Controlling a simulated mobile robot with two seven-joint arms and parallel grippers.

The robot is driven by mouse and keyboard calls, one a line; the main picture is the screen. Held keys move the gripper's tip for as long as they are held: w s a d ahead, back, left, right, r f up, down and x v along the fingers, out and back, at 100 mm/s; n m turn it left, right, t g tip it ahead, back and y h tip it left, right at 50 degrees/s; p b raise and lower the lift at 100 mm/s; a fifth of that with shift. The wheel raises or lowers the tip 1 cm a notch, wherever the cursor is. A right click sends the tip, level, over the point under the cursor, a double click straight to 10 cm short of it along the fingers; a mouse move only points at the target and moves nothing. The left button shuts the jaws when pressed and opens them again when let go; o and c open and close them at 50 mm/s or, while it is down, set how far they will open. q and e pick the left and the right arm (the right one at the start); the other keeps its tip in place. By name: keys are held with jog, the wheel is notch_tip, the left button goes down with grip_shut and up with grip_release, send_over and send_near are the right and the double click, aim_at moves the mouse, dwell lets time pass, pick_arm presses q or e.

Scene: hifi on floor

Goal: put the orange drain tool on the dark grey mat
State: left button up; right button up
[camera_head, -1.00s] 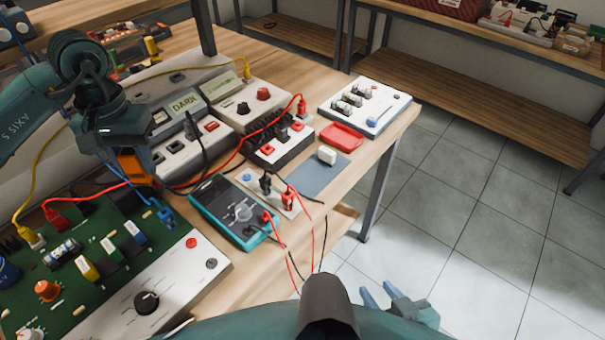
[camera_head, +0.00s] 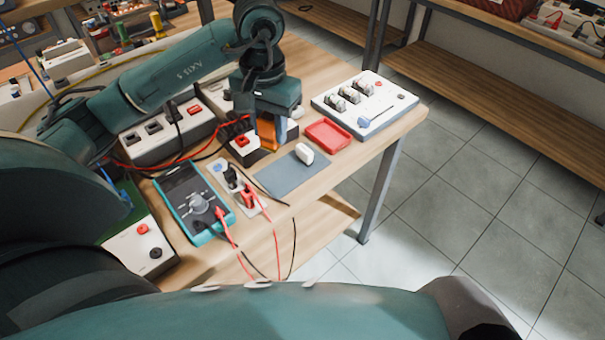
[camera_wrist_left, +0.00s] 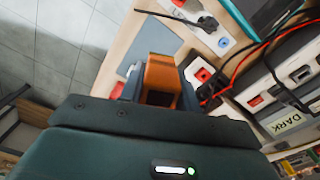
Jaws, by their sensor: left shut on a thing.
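The orange drain tool (camera_head: 267,134) is held in my left gripper (camera_head: 268,146), which points down over the table. The tool also shows in the left wrist view (camera_wrist_left: 161,76), shut between the fingers, its lower part partly hidden. The dark grey mat (camera_head: 280,180) lies flat near the table's front edge, just right of and nearer than the held tool in the head view. A strip of the mat shows beside the tool in the left wrist view (camera_wrist_left: 134,72). My right gripper is out of view.
A red tray (camera_head: 328,135) sits beyond the mat, with a white switch panel (camera_head: 364,102) farther right. A teal multimeter (camera_head: 194,203) and a plug board (camera_head: 237,187) with red and black leads stand left of the mat. Powered boxes crowd behind.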

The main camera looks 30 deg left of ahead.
pick_arm(q)
notch_tip(320, 180, down, 10)
jog(key=shift+d+r+p, duration=0.15)
jog(key=shift+p, duration=0.35)
jog(key=shift+f, duration=0.25)
jog(key=o, duration=0.5)
jog(key=shift+f+b, duration=0.1)
jog(key=shift+b, duration=0.2)
jog(key=o, duration=0.4)
jog(key=shift+o, duration=0.2)
jog(key=shift+r+p, duration=0.35)
jog(key=shift+p, duration=0.05)
jog(key=shift+w+r, duration=0.1)
jog(key=shift+r, duration=0.25)
notch_tip(320, 180, up, 10)
jog(key=shift+f+b, duration=0.1)
jog(key=shift+b, duration=0.6)
jog(key=shift+r, duration=0.65)
